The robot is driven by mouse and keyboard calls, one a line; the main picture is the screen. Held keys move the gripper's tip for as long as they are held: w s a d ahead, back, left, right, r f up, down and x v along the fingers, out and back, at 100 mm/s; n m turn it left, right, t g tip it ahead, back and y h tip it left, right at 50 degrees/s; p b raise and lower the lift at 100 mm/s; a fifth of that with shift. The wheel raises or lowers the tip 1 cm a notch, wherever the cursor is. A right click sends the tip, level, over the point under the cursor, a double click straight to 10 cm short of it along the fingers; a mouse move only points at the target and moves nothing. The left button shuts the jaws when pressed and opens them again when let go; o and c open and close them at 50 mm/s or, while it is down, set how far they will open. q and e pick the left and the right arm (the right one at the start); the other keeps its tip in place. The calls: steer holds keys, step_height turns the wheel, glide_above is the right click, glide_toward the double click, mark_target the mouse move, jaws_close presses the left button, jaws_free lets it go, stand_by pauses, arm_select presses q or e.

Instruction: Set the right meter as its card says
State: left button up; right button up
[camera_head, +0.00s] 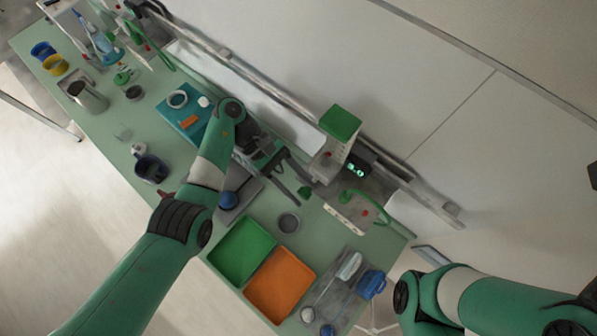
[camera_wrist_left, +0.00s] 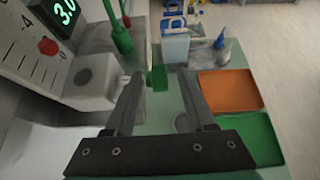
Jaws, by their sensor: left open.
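A meter stands at the table's back edge, with a white scale panel (camera_wrist_left: 25,48) and a red marker (camera_wrist_left: 48,46) in the left wrist view. A dark display (camera_head: 355,169) beside it glows green; in the left wrist view the display (camera_wrist_left: 65,12) reads about 3.0. A second white panel with a red dot (camera_head: 365,213) is to its right. A green knob (camera_head: 304,192) is low in front of the meter; it also shows in the left wrist view (camera_wrist_left: 158,78). My left gripper (camera_head: 303,190) is open, its fingertips on either side of the knob; contact is unclear. No card is legible.
A green tray (camera_head: 242,250) and an orange tray (camera_head: 281,285) lie in front. A grey round dish (camera_head: 289,222) is near my left fingers. A blue container (camera_head: 371,283) stands right. A green tube (camera_head: 377,205) arches by the right panel. A rail runs behind.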

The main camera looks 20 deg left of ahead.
arm_select(q)
steer(key=b+v, duration=0.3)
steer(key=v, duration=0.8)
steer(key=shift+a+r+b, duration=0.2)
steer(key=shift+b, duration=0.2)
steer(key=shift+w, duration=0.1)
